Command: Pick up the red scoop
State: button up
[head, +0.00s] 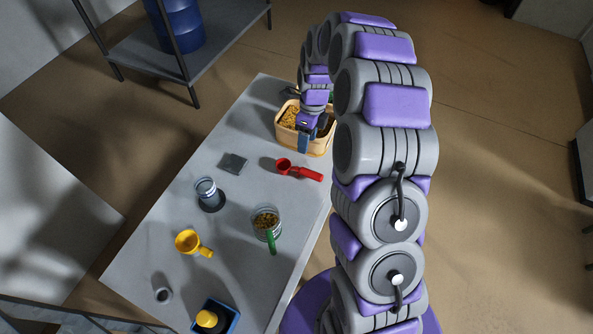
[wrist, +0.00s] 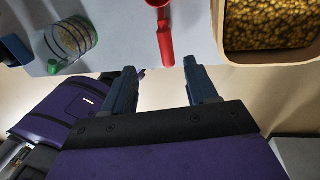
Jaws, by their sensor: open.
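The red scoop (head: 298,170) lies on the grey table (head: 165,220), with its cup to the left and its handle pointing right toward the table edge. In the wrist view the red scoop (wrist: 164,33) is at the top middle, its handle end pointing down toward my fingers. My gripper (head: 306,140) is over the near side of the wooden bin in the head view. In the wrist view my gripper (wrist: 162,82) has its two blue fingers apart with nothing between them. The handle end appears just beyond the gap, and no contact is visible.
A wooden bin of yellow grains (head: 291,118) stands behind the scoop. A glass jar with a green scoop (head: 268,225), a yellow scoop (head: 192,242), a small jar (head: 207,192), a dark square (head: 233,162) and a blue box (head: 213,318) are on the table.

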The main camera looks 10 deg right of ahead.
jog(key=b, duration=0.1)
send_near(305, 171)
jog(key=f, duration=0.5)
jog(key=shift+s+d+f, duration=0.15)
jog(key=shift+s+d, duration=0.1)
jog(key=shift+s, duration=0.05)
jog(key=shift+a+f, duration=0.55)
jog(key=shift+a, duration=0.15)
notch_tip(305, 171, down, 5)
jog(key=shift+s+d+r+b, duration=0.1)
jog(key=shift+r+b, duration=0.05)
jog(key=shift+b, duration=0.55)
jog(key=shift+a, duration=0.4)
jog(key=c, duration=0.6)
jog(key=shift+d, duration=0.3)
jog(key=c, duration=0.4)
